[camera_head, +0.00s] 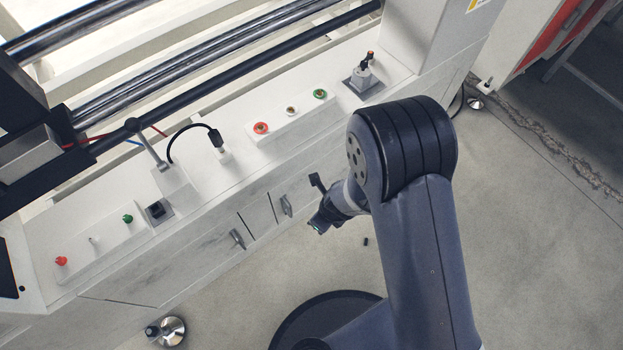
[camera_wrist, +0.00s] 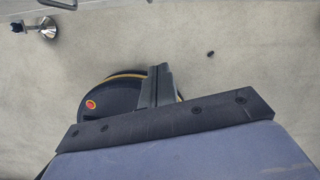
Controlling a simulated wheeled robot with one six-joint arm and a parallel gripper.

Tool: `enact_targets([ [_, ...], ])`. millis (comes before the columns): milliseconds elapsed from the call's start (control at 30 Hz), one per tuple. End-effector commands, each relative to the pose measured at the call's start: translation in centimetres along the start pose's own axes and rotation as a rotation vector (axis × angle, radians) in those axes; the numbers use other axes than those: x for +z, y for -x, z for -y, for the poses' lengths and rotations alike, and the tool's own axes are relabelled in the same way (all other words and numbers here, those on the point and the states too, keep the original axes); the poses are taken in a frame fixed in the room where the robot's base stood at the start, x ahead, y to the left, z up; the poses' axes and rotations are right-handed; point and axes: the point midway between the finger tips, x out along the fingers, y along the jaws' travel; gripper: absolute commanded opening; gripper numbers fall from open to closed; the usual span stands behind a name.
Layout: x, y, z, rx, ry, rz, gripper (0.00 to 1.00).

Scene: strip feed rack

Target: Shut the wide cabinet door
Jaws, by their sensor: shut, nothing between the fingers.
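The white cabinet front shows in the head view under the control shelf. A wide door panel (camera_head: 185,257) with a grey bar handle (camera_head: 237,240) near its right end is on the left. A second panel (camera_head: 325,172) with a grey handle (camera_head: 286,205) is to its right. I cannot tell for sure whether either panel stands ajar. My gripper (camera_head: 318,224) is in front of the right panel, apart from both handles, partly hidden by my wrist. In the wrist view my gripper (camera_wrist: 161,84) is shut and empty above the floor. A bar handle (camera_wrist: 58,4) shows at that view's top edge.
The shelf carries red and green buttons (camera_head: 127,218) and a black cable (camera_head: 190,128). A metal levelling foot (camera_head: 172,331) stands at the lower left. A small dark object (camera_head: 365,241) lies on the floor. Open concrete floor (camera_head: 540,230) is on the right.

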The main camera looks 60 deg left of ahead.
Motion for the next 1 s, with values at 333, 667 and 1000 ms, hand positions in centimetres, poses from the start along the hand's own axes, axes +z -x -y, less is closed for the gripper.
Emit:
enact_targets([
  [333,0.2,6.5,-0.3,-0.001,0.001,0.001,0.00],
  [667,0.0,9.9,-0.6,0.001,0.001,-0.001,0.00],
  [1000,0.0,9.9,-0.6,0.001,0.001,-0.001,0.00],
])
